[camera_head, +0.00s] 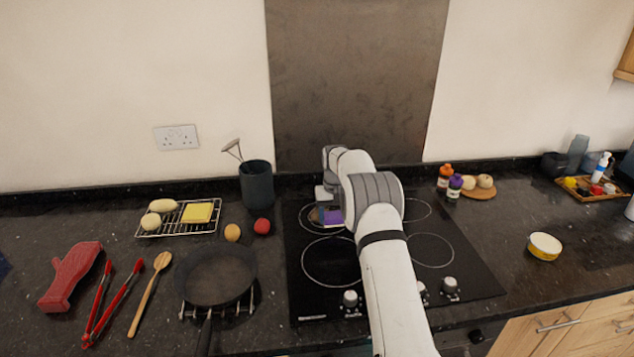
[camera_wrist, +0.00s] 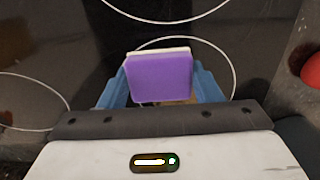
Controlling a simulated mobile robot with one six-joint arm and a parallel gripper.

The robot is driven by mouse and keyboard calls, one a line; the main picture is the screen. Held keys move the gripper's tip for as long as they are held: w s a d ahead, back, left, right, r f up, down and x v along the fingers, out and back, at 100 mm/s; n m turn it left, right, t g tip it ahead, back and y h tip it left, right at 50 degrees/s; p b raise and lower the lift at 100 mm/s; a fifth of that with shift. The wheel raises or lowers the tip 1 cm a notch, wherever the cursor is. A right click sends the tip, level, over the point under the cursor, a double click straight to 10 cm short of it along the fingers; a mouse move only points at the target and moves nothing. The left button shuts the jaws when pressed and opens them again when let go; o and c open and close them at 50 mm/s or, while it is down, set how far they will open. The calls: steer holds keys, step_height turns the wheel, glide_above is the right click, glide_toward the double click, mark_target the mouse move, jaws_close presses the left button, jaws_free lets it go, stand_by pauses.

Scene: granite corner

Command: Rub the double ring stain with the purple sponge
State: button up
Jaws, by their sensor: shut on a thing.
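The purple sponge (camera_wrist: 161,78) with a pale layer along its far edge is held between the blue fingers of my gripper (camera_wrist: 163,72). In the head view the sponge (camera_head: 332,217) is low over the back left ring of the black hob (camera_head: 465,270), partly hidden by my arm. My gripper (camera_head: 327,198) is shut on it. A brownish patch (camera_head: 314,215), perhaps the stain, shows just left of the sponge. Its double ring shape cannot be made out. Whether the sponge touches the hob is not clear.
A dark utensil pot (camera_head: 257,185) and a red round item (camera_head: 262,226) stand left of the hob. A frying pan (camera_head: 217,275) lies front left. Two small bottles, one with an orange cap (camera_head: 445,177), stand behind right. The hob's right side is clear.

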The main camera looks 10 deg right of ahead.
steer(key=shift+r+p, duration=1.5)
steer(key=shift+r, duration=1.45)
